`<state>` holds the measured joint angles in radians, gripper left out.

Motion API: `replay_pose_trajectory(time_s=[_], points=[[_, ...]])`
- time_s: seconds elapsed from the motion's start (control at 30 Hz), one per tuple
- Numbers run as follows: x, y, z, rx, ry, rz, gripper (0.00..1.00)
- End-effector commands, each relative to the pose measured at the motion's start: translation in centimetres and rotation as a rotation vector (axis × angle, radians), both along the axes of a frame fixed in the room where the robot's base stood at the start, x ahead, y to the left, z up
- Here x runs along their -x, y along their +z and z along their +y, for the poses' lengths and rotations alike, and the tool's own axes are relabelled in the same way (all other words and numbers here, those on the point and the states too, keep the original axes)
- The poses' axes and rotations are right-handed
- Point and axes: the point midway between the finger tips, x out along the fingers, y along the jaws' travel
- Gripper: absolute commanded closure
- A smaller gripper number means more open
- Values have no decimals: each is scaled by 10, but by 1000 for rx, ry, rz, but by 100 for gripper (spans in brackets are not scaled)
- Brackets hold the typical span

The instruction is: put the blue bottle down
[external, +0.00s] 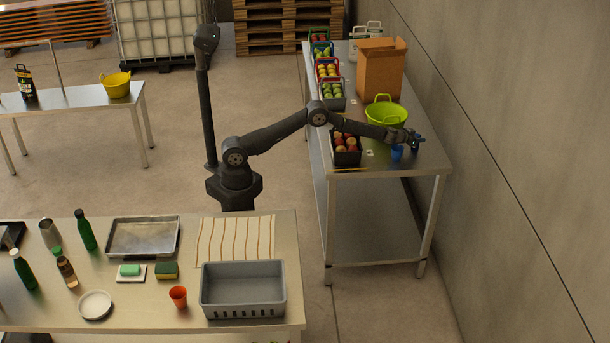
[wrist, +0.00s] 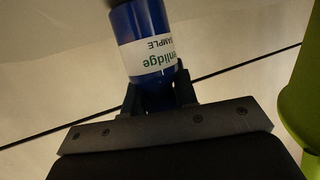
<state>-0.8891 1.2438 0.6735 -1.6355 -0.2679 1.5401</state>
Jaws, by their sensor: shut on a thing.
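My gripper (external: 411,138) is at the right end of the steel table at the right of the external view. In the wrist view my gripper (wrist: 158,94) is shut on the blue bottle (wrist: 150,22), which has a white label with upside-down print.
A lime-green tub (external: 385,111), a crate of red fruit (external: 346,148) and a cardboard box (external: 381,69) are on the steel table (external: 424,162). The wall (external: 500,130) runs along its right side. The front right corner is bare.

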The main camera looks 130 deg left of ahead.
Motion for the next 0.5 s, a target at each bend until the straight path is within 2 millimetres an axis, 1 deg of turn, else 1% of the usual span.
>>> replay_pose_trajectory(time_s=[0.2, 0.3, 0.33, 0.43, 0.5], points=[[0, 1, 0, -1, 0, 0, 100], [0, -2, 0, 0, 0, 0, 100], [0, -3, 0, 0, 0, 0, 72], [0, -3, 0, 0, 0, 0, 52], [0, -3, 0, 0, 0, 0, 52]])
